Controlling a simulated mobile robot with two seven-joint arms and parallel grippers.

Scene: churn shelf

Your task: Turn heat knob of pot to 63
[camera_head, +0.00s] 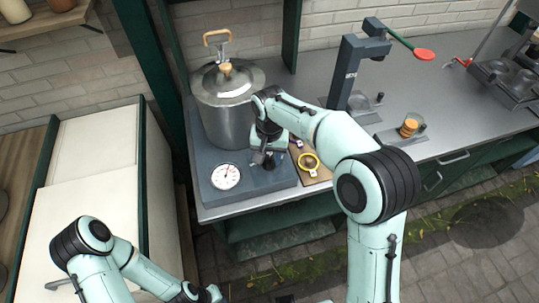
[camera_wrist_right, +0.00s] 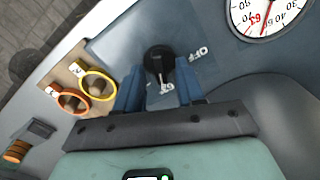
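The steel pot (camera_head: 226,112) with a lid stands on a blue-grey base (camera_head: 222,201) at the counter's left end. The base carries a round white dial (camera_head: 226,177) with a red needle; in the right wrist view the dial (camera_wrist_right: 268,12) has a red 63 near the needle. The black heat knob (camera_wrist_right: 160,60) sits beside an OFF label. My right gripper (camera_wrist_right: 158,82) points down at the knob, its blue fingers apart on either side; contact is unclear. My left gripper (camera_head: 204,293) is low in the head view, its fingers unclear.
Yellow and orange rings (camera_wrist_right: 98,83) lie on a wooden board right of the base. A grey stand (camera_head: 347,75) and a tray with stacked orange discs (camera_head: 409,127) stand farther right. A white cabinet (camera_head: 88,185) is at the left.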

